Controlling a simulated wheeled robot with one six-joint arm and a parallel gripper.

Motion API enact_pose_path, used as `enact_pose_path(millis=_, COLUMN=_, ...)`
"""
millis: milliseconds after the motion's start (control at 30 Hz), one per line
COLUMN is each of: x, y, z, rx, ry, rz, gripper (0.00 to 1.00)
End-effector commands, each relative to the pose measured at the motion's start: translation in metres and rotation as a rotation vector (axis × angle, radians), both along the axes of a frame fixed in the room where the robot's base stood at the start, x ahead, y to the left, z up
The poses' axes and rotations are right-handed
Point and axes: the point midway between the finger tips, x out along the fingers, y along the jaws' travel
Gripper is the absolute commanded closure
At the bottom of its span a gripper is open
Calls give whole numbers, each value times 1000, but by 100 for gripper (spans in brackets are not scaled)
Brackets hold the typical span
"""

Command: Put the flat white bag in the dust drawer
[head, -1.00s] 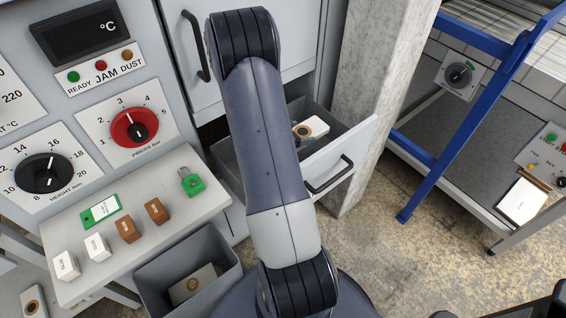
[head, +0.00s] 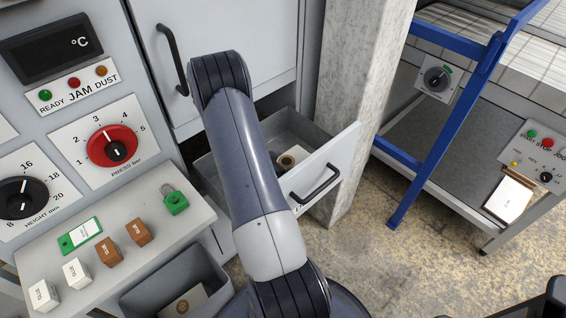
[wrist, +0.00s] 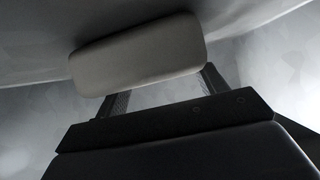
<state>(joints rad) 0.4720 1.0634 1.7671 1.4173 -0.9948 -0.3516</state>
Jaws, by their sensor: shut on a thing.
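My gripper (wrist: 162,94) is shut on a pale, flat thing with rounded corners (wrist: 138,54), seen nearly edge-on in the wrist view. It looks like the flat white bag, but no marking shows on it. The head view does not show my gripper or the held thing; my arm hides them. The open grey drawer (head: 335,160) is under the machine's door, just right of my arm. Pale, dim surfaces surround the gripper in the wrist view.
A shelf (head: 180,229) holds a green padlock (head: 175,199), a green tag (head: 79,235) and small brown and white blocks. Below it stands a grey bin (head: 216,280) with a round-marked piece inside. A concrete pillar (head: 350,100) and blue frame (head: 440,145) stand right of the drawer.

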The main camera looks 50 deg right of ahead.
Motion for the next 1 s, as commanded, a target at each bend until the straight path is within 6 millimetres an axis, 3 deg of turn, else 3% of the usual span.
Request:
enact_pose_path(millis=33, x=0, y=0, z=-3, rx=0, ry=0, rz=0, gripper=55)
enact_pose_path(millis=67, x=0, y=0, z=-2, rx=0, ry=0, rz=0, gripper=30)
enact_pose_path(millis=300, x=0, y=0, z=-1, rx=0, ry=0, rz=0, gripper=10)
enact_pose_path(millis=633, x=1, y=2, z=4, rx=0, ry=0, rz=1, gripper=10)
enact_pose_path(millis=1000, x=9, y=53, z=32, rx=-1, ry=-1, rz=3, gripper=10)
